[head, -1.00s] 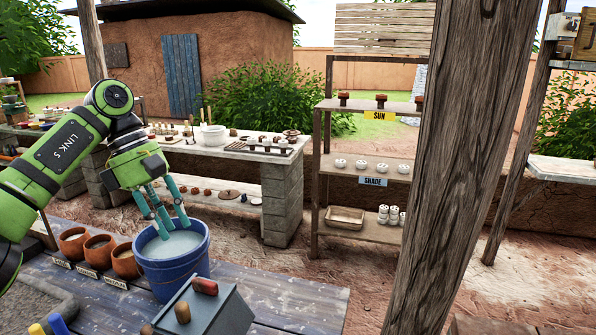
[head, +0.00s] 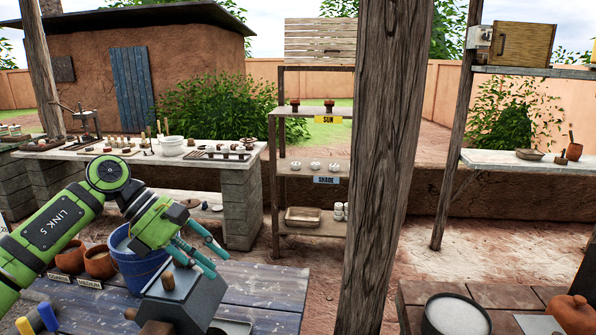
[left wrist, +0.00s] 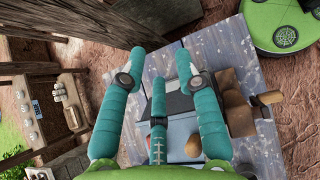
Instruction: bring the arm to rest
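My left gripper (head: 213,260) is above and beside a dark grey box with wooden knobs (head: 185,300), to the right of the blue bucket (head: 138,268). Its teal fingers also show in the left wrist view (left wrist: 158,65), spread apart with nothing between them. The box lies behind the fingers there, and I cannot tell whether they touch it. My left arm, green and black, reaches in from the left and bends down at the wrist. It hides part of the bucket. My right gripper is in neither view.
Clay pots (head: 100,263) stand left of the bucket on the blue-grey plank table (head: 262,283). A thick wooden post (head: 375,170) rises to the right. Behind are a shelf (head: 312,172) and a workbench (head: 240,205). A brick-edged surface (head: 515,297) is at lower right.

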